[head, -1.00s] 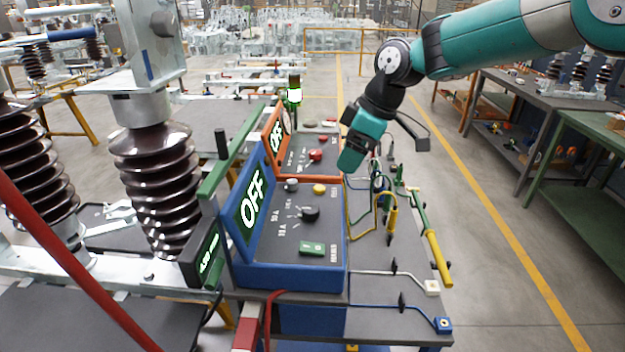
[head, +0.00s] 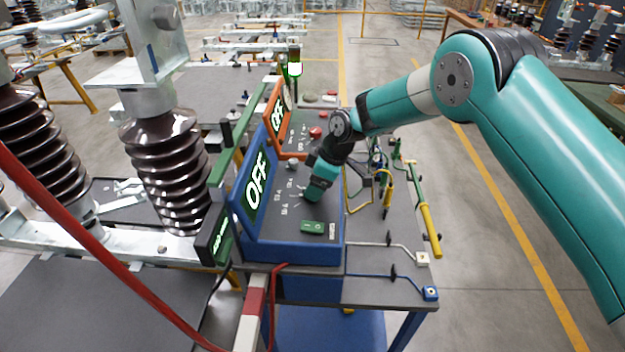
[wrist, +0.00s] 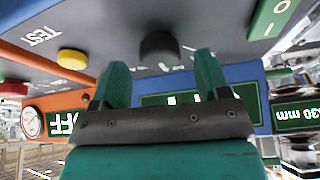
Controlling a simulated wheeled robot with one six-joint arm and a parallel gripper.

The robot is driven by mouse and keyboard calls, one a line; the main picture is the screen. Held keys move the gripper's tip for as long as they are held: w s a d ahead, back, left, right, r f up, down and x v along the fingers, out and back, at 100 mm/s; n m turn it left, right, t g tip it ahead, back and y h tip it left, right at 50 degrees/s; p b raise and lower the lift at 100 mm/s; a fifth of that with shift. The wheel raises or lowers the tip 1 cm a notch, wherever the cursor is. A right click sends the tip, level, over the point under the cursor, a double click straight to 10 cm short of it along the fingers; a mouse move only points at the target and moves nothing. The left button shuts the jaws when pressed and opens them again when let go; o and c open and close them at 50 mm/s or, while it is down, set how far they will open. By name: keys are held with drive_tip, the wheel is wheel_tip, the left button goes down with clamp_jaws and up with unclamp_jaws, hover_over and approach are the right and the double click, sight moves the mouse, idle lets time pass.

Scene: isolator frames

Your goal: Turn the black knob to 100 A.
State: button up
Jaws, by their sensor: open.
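The black knob (wrist: 160,46) is on the dark sloping panel of the blue control box (head: 290,252). In the wrist view it shows between and just beyond my two teal fingers. My gripper (wrist: 162,62) is open, with one finger toward each side of the knob, and no contact can be made out. In the head view my gripper (head: 313,192) comes down over the panel and hides the knob. The blue box's display (head: 257,181) reads OFF. The knob's pointer and setting cannot be read.
A green rocker switch (head: 312,227) lies in front of the knob. A yellow button (wrist: 72,61) is beside it in the wrist view. An orange box with a red knob (head: 316,132) stands behind. Cables and a yellow-green rod (head: 425,215) lie to the right.

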drive_tip(key=shift+x, duration=1.05)
drive_tip(key=c, duration=0.9)
drive_tip(key=shift+f+m, duration=0.1)
drive_tip(key=shift+m, duration=0.2)
drive_tip(key=shift+m+t+b, duration=0.3)
drive_tip(key=shift+m+b, duration=0.3)
drive_tip(key=shift+b, duration=0.35)
drive_tip(key=m+t+b, duration=0.1)
drive_tip(key=m+b, duration=0.2)
drive_tip(key=shift+s+f, duration=0.1)
drive_tip(key=shift+m+t+h+b, duration=0.6)
drive_tip(key=shift+m+h+b, duration=0.2)
drive_tip(key=shift+m+b, duration=1)
drive_tip(key=shift+r+m, duration=0.2)
drive_tip(key=shift+m, duration=0.2)
